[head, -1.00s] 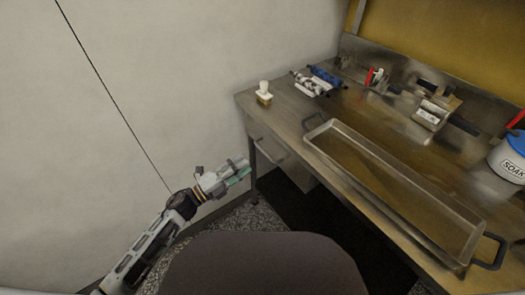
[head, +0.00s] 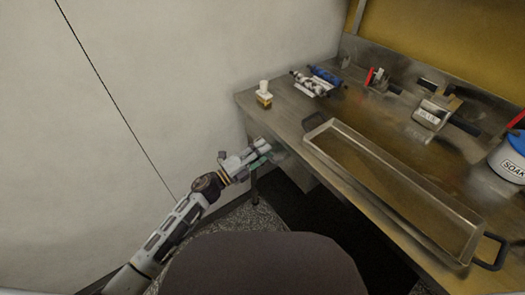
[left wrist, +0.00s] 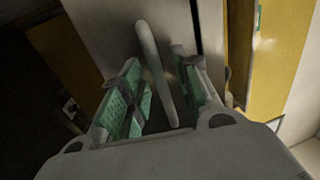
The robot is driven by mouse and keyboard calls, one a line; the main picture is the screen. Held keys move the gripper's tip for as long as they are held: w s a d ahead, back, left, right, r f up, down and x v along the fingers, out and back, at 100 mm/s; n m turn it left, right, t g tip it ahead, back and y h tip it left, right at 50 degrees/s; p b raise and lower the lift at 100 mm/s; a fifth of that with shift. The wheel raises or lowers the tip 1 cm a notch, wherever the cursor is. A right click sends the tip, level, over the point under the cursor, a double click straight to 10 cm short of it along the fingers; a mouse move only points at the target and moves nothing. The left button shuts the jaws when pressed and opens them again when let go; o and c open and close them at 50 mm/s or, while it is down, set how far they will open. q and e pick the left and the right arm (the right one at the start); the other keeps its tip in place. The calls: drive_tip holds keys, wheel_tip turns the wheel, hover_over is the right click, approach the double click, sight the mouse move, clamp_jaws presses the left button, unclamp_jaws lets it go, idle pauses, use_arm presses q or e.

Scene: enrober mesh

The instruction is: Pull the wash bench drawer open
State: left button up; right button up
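The wash bench drawer is under the left end of the metal bench. In the head view its front (head: 288,163) is partly covered by my left gripper (head: 266,152). In the left wrist view the drawer's pale bar handle (left wrist: 157,72) stands out against the grey drawer front (left wrist: 105,35). My left gripper (left wrist: 157,98) is open, with green-padded fingers on either side of the bar. A gap shows on both sides of the bar; whether a pad touches it is hard to tell. The drawer looks shut. My right gripper is not in view.
The bench top (head: 375,130) holds a long metal tray (head: 400,180) with dark handles near the front edge. A small white-topped brush (head: 264,93), blue rollers (head: 325,76) and a SOAK tub (head: 510,158) stand around it. A pale wall (head: 130,80) rises left of the bench.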

use_arm(q)
drive_tip(key=shift+d, duration=0.1)
clamp_jaws()
idle(0.6)
drive_tip(key=r+p+v, duration=0.2)
drive_tip(key=v, duration=1.2)
drive_tip(key=r+p+v, duration=0.3)
drive_tip(key=v, duration=1.1)
drive_tip(key=shift+s+a, duration=0.3)
drive_tip(key=shift+a, duration=0.1)
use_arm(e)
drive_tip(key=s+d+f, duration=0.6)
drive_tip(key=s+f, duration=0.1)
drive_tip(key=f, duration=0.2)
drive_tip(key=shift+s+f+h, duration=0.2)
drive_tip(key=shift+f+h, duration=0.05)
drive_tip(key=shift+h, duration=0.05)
use_arm(q)
drive_tip(key=shift+r, duration=0.15)
